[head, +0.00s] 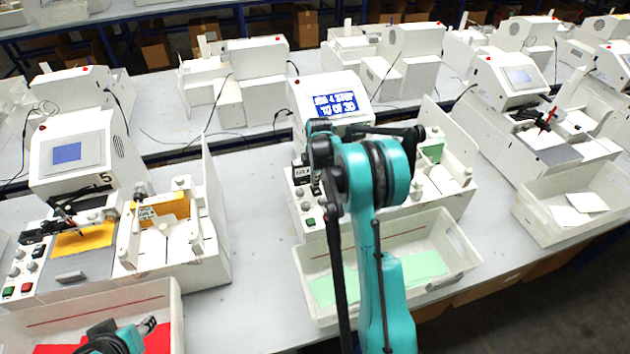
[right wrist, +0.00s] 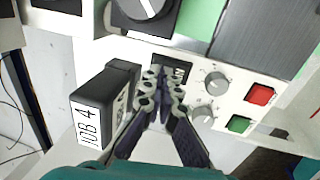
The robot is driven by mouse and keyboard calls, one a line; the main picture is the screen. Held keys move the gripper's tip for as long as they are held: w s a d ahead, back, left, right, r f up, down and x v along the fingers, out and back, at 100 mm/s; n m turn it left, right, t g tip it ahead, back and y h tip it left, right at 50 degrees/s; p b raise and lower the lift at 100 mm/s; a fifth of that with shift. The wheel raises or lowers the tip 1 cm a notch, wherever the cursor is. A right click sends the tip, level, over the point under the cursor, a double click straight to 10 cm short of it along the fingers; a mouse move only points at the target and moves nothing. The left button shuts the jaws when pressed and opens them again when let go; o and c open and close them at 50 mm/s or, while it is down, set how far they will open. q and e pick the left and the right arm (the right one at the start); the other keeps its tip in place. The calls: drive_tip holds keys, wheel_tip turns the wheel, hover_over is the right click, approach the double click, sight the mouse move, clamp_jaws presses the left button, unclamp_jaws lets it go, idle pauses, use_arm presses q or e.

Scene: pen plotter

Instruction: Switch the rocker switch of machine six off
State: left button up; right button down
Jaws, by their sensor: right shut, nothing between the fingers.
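The middle machine (head: 332,95), with a lit blue and white screen, stands behind my right arm; its number is not readable. In the right wrist view, its white front panel shows a small dark rocker switch (right wrist: 183,72) beside two grey knobs. My right gripper (right wrist: 162,76) is shut and empty, its fingertips close to the left side of the switch and partly covering it. I cannot tell whether they touch, nor which way the rocker is tipped. Part of my left gripper (head: 146,325) shows at the bottom left; its jaws are unclear.
A black block labelled JOB 4 (right wrist: 101,108) stands just left of my right fingers. A red button (right wrist: 261,94) and a green button (right wrist: 239,125) lie to the right. A white bin (head: 455,262) with green sheets stands before the machine. Machine five (head: 75,155) stands left.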

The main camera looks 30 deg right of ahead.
drive_tip(key=shift+w+f+b, duration=0.15)
drive_tip(key=shift+f+b, duration=0.2)
drive_tip(key=shift+f, duration=0.05)
drive_tip(key=shift+r, duration=0.1)
drive_tip(key=shift+s, duration=0.3)
drive_tip(key=shift+s+a, duration=0.15)
drive_tip(key=shift+s, duration=0.35)
